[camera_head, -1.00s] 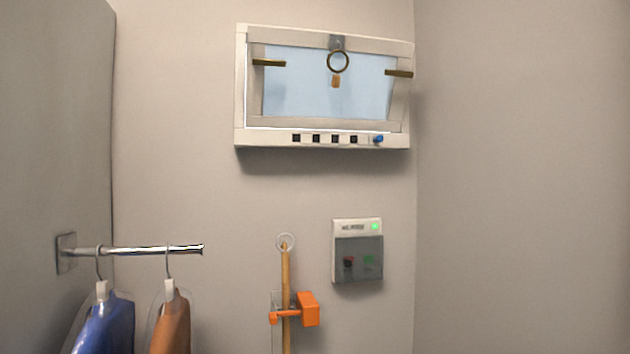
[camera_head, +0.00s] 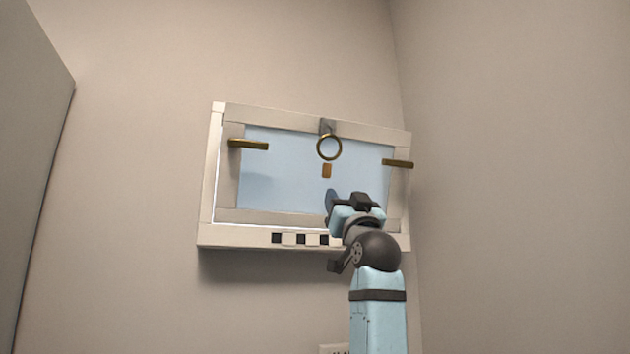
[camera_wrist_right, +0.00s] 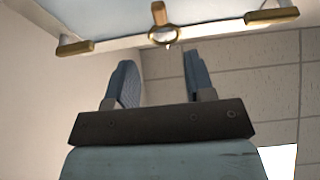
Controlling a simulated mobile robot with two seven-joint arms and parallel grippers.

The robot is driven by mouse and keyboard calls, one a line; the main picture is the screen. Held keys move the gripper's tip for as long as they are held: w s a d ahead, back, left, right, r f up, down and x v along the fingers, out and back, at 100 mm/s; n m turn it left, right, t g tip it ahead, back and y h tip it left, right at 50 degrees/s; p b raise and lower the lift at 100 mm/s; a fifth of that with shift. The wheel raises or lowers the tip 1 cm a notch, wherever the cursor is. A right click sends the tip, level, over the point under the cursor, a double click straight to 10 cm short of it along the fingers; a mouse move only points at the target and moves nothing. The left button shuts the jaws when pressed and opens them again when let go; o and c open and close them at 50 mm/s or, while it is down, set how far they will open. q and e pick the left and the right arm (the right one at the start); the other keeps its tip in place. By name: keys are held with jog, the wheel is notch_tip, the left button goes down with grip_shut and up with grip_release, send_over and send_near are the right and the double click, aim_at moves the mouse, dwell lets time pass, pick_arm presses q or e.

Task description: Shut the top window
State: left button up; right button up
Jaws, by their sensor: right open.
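The top window (camera_head: 230,216) is a white-framed pane high on the wall, with its sash tilted out of the frame at the top. A brass ring (camera_head: 329,147) hangs at the top middle of the sash, with a small orange-brown tag below it. A brass bar (camera_head: 248,144) sits at each side. My right gripper (camera_head: 331,199) is raised in front of the lower right of the pane, below the ring. In the right wrist view my right gripper (camera_wrist_right: 158,85) is open and empty, and the ring (camera_wrist_right: 163,35) lies beyond its fingertips. My left gripper is out of view.
Several dark square parts (camera_head: 300,239) line the window's bottom rail, partly hidden by my right arm. A side wall (camera_head: 520,180) stands close on the right. A grey panel (camera_head: 30,150) stands at the left. The wall left of the window is clear.

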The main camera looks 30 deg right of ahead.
aim_at(329, 170)
jog(key=shift+h, duration=0.3)
jog(key=p+x, duration=0.2)
jog(key=x, duration=0.4)
jog(key=p+x, duration=0.3)
jog(key=x, duration=0.3)
jog(key=shift+r+p, duration=0.3)
jog(key=shift+r, duration=0.15)
jog(key=shift+w+r, duration=0.2)
jog(key=shift+w+d+r, duration=0.1)
jog(key=shift+w, duration=0.15)
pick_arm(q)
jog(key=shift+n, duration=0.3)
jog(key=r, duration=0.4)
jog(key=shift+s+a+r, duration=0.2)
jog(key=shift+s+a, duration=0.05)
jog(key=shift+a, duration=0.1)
pick_arm(e)
jog(key=shift+c, duration=0.8)
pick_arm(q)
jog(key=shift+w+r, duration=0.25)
pick_arm(e)
grip_shut()
